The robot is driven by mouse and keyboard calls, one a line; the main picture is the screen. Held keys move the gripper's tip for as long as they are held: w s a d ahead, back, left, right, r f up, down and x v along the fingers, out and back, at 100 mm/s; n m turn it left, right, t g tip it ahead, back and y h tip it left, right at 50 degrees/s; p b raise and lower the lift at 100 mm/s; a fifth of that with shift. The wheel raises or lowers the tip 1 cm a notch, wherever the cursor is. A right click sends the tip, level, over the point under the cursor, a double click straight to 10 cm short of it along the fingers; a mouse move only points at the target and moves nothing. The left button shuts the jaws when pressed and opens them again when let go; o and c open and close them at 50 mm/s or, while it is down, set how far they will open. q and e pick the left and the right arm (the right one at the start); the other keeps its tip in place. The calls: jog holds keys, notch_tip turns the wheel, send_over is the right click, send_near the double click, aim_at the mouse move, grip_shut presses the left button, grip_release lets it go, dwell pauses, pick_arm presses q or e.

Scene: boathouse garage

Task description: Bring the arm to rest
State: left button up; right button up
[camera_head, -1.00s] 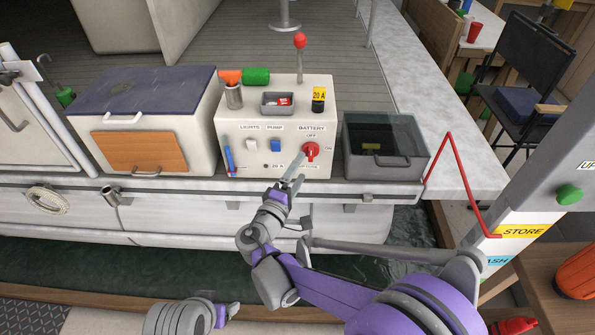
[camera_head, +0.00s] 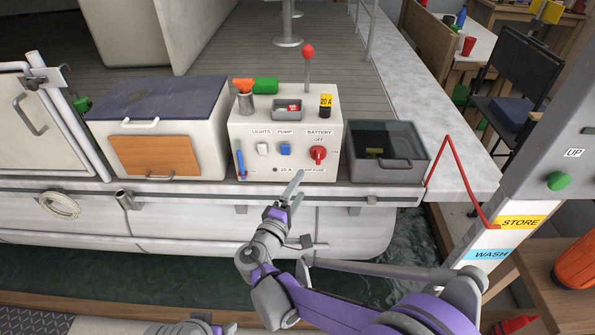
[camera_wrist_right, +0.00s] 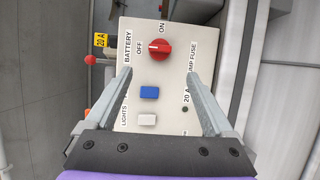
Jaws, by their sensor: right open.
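My right gripper (camera_head: 293,188) is in front of the lower part of the white control panel (camera_head: 250,136). It is empty, and in the right wrist view its two fingers (camera_wrist_right: 160,74) stand apart. The red battery knob (camera_head: 318,153) is above and right of the fingertips; in the right wrist view the knob (camera_wrist_right: 160,49) lies beyond them, with a visible gap. The blue pump switch (camera_head: 285,149) and white lights switch (camera_head: 263,149) are on the same panel. A bit of my left arm (camera_head: 195,328) shows at the bottom edge; its jaws are not clear.
A grey bin (camera_head: 405,163) stands right of the panel, and a white chest with a dark lid (camera_head: 160,97) stands left. A red bent rail (camera_head: 463,175) and a post with a green button (camera_head: 558,181) are at right. Water (camera_head: 60,275) lies below the boat's side.

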jog(key=s+d+r+m+g+p, duration=0.1)
jog(key=s+d+m+g+p, duration=0.25)
jog(key=s+d, duration=0.4)
jog(key=s+d+r+m+g+p, duration=0.1)
jog(key=s+d+m+g+p, duration=0.25)
jog(key=d, duration=0.75)
jog(key=s+m+g+y+p, duration=0.4)
jog(key=s+m+y, duration=0.2)
jog(key=s, duration=1.1)
jog(key=shift+s+a+r+m+y, duration=0.15)
jog(key=shift+s+r+m+y, duration=0.15)
jog(key=shift+y, duration=0.2)
